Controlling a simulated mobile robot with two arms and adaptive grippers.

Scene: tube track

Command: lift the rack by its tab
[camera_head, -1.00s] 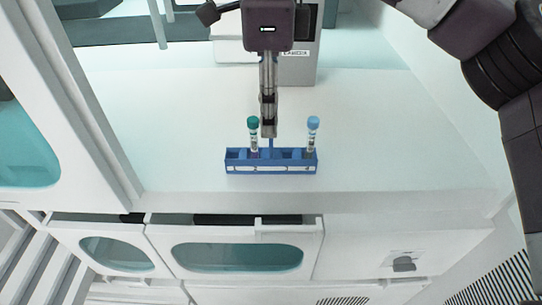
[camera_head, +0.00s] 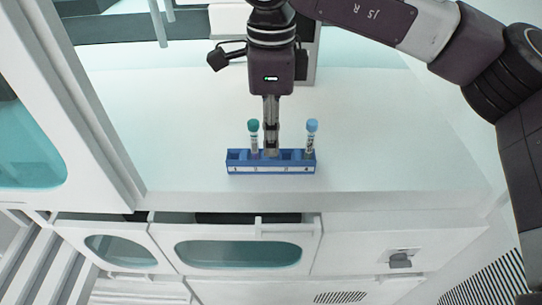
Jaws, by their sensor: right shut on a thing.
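A blue rack (camera_head: 271,169) stands near the front edge of the white counter. It holds a tube with a teal cap (camera_head: 254,126) left of its middle and a tube with a light blue cap (camera_head: 312,125) at its right end. My right gripper (camera_head: 271,153) points down at the rack's middle, between the two tubes, and is shut on the rack's tab. The tab itself is hidden by the fingers. The rack looks level and still rests on the counter. My left gripper is not in view.
The white counter (camera_head: 400,150) is clear to the left and right of the rack. A grey boxy device (camera_head: 312,50) stands behind my right gripper. Drawers with teal windows (camera_head: 238,254) and a handle sit below the counter's front edge.

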